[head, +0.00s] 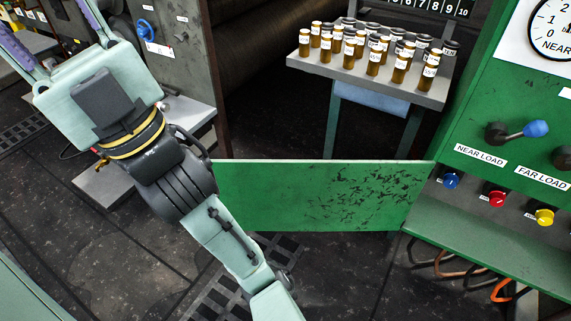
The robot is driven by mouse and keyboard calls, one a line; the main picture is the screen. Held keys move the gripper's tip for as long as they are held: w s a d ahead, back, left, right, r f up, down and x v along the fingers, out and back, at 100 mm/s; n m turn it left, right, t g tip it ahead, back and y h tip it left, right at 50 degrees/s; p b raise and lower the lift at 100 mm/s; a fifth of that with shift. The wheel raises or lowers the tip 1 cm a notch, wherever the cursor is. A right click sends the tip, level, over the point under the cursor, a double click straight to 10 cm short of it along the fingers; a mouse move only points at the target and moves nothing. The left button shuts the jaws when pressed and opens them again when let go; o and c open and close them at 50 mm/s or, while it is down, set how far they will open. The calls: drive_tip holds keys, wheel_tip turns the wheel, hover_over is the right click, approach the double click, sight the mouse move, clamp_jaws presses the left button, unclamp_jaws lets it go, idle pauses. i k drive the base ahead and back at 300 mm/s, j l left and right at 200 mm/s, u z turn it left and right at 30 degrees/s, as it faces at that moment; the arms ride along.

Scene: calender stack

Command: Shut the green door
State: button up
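The green door (310,195) is a long flat panel with dark scuffs. It stands open, swung out to the left from the green machine (500,110), and its right end meets the machine's front edge. My arm (235,245) crosses the left part of the view, in front of the door's left end. Dark curved parts of my arm are close to the door's upper left corner. I cannot tell whether they touch it. I cannot make out my fingertips, so their opening is unclear.
Several brown bottles with white labels stand on a grey tray table (435,95) behind the door. The machine carries a blue-tipped lever (536,128) and blue, red and yellow knobs. Cables hang below its ledge. Dark floor (350,270) is clear in front of the door.

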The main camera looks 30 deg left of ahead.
sight(261, 195)
drive_tip(key=j+u, duration=0.55)
drive_tip(key=u, duration=0.2)
drive_tip(key=i+j+u, duration=0.1)
drive_tip(key=u, duration=0.25)
drive_tip(key=i+j+u, duration=0.35)
drive_tip(key=j+u, duration=0.15)
drive_tip(key=i+j+u, duration=0.5)
drive_tip(key=i+z, duration=0.55)
drive_tip(key=z, duration=0.2)
drive_tip(key=i+j+z, duration=0.2)
drive_tip(key=z, duration=0.15)
drive_tip(key=i+z, duration=0.15)
drive_tip(key=z, duration=0.35)
drive_tip(key=i+z, duration=0.2)
drive_tip(key=z, duration=0.25)
drive_tip(key=i+j+z, duration=0.15)
drive_tip(key=z, duration=0.35)
drive_tip(key=i+j+z, duration=0.1)
drive_tip(key=z, duration=0.4)
drive_tip(key=i+j+z, duration=0.1)
drive_tip(key=j+z, duration=0.15)
drive_tip(key=z, duration=0.25)
drive_tip(key=j+z, duration=0.25)
drive_tip(key=z, duration=0.2)
drive_tip(key=i+j+z, duration=0.15)
drive_tip(key=j+z, duration=0.55)
drive_tip(key=i, duration=0.05)
